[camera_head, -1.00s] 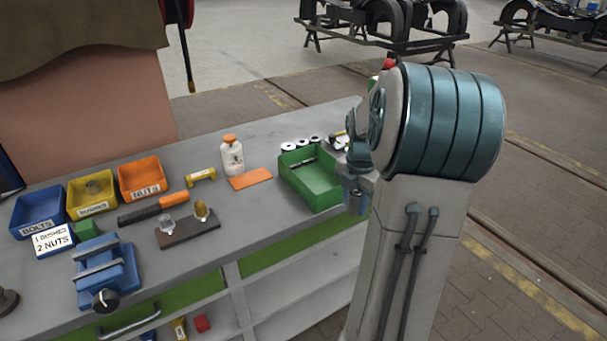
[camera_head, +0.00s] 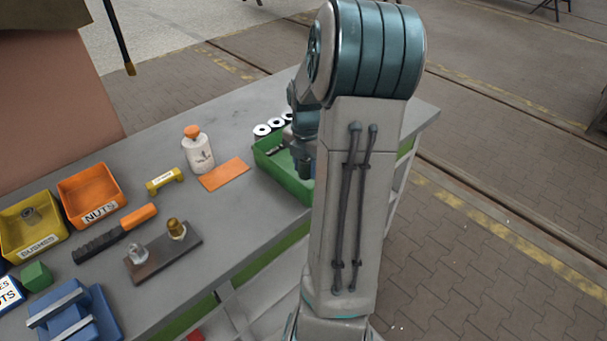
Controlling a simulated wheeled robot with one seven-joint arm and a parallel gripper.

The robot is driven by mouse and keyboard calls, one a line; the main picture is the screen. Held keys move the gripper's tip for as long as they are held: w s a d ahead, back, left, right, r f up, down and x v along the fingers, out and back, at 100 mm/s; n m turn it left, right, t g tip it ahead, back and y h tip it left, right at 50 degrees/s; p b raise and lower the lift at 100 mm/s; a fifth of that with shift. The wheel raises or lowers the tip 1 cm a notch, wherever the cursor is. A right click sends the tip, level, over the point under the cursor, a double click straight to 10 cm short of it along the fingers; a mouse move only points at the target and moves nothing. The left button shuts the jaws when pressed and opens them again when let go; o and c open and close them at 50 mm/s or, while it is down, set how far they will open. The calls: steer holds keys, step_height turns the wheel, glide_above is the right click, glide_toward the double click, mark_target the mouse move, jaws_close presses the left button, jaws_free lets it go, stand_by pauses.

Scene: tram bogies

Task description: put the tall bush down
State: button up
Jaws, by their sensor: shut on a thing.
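My gripper (camera_head: 304,168) shows only in part at the left edge of my upright arm, over the green bin (camera_head: 268,168). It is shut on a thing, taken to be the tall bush. My arm hides the fingertips and most of what they hold, so I cannot tell how it sits or whether it touches the bin. A dark plate (camera_head: 160,262) on the bench carries a silvery fitting (camera_head: 137,250) and a brass fitting (camera_head: 176,229). A grey bush (camera_head: 31,214) lies in the yellow BUSHES bin (camera_head: 38,240).
An orange NUTS bin (camera_head: 92,190), white bottle (camera_head: 198,152), yellow block (camera_head: 164,180), orange card (camera_head: 223,174) and orange-handled tool (camera_head: 115,235) stand on the grey bench. White rings (camera_head: 268,128) lie behind the green bin. A blue vice (camera_head: 75,320) is at front left.

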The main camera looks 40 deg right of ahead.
steer(key=shift+f, duration=2.2)
steer(key=shift+f, duration=0.2)
steer(key=o, duration=1.2)
steer(key=shift+r, duration=0.15)
